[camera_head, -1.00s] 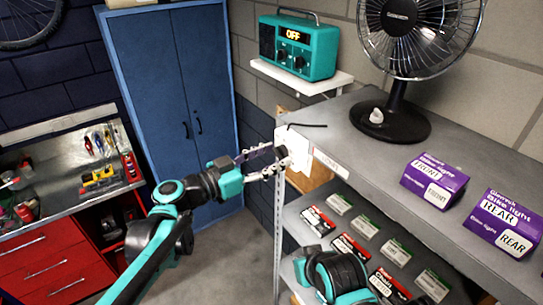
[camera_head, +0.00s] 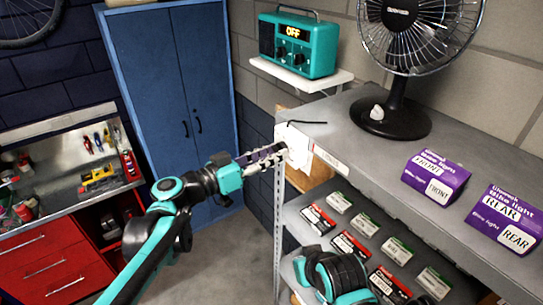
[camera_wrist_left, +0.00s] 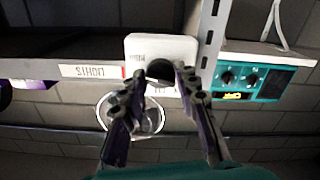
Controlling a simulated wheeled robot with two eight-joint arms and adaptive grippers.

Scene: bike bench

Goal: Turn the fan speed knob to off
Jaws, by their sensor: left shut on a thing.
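A white control box (camera_head: 299,147) is mounted at the end of the grey shelf. It also shows in the left wrist view (camera_wrist_left: 187,49), where a dark round knob (camera_wrist_left: 160,69) sticks out from its face. My left gripper (camera_head: 281,151) reaches the box from the left, its fingers level. In the left wrist view my left gripper (camera_wrist_left: 161,74) has a fingertip on each side of the knob and is shut on it. The knob is hidden by the fingers in the head view. Its pointer and the box's small lettering are not readable.
A fan (camera_head: 398,105) with a pale knob on its base stands on the shelf (camera_head: 375,145). Two purple light boxes stand to its right. A teal radio (camera_head: 298,45) sits on a white wall shelf. My right arm shows at the bottom; small boxes fill the lower shelf.

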